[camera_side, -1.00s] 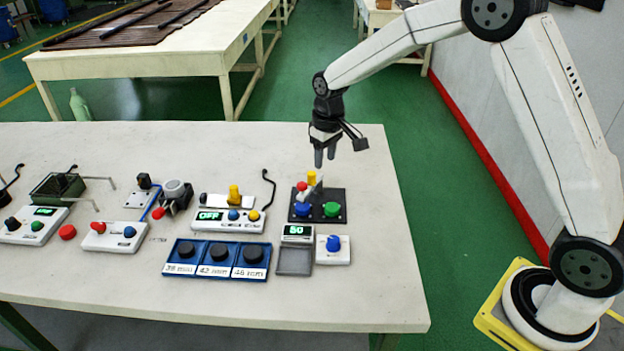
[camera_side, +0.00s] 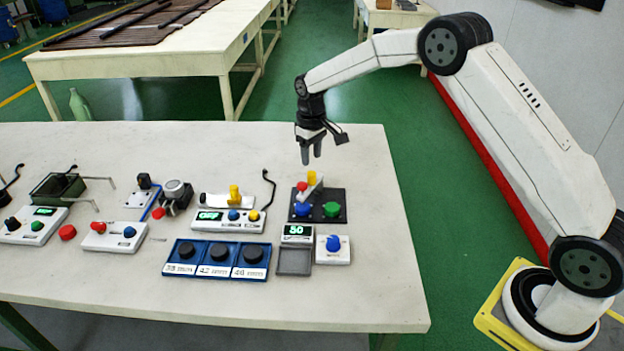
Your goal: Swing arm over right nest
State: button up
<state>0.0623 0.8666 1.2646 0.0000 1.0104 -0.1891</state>
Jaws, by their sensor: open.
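A blue tray (camera_side: 217,276) with three nests in a row lies near the front of the table. Each nest holds a round black piece and has a white label, too small to read surely. The right nest (camera_side: 251,271) holds its black piece (camera_side: 253,253). My gripper (camera_side: 311,159) hangs in the air, fingers pointing down, open and with nothing visible between them. In the picture it is above and to the right of the tray, near the black panel's lever. Its height over the table is hard to tell.
A black panel (camera_side: 336,193) with a lever, blue and green buttons stands below the gripper. A scale (camera_side: 296,262) reading 50 and a white box with a blue knob (camera_side: 333,243) sit right of the tray. A control box (camera_side: 228,221) stands behind it. The table's front strip is clear.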

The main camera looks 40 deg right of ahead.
aim_at(312, 173)
jog(key=shift+f, duration=3.3)
grip_shut()
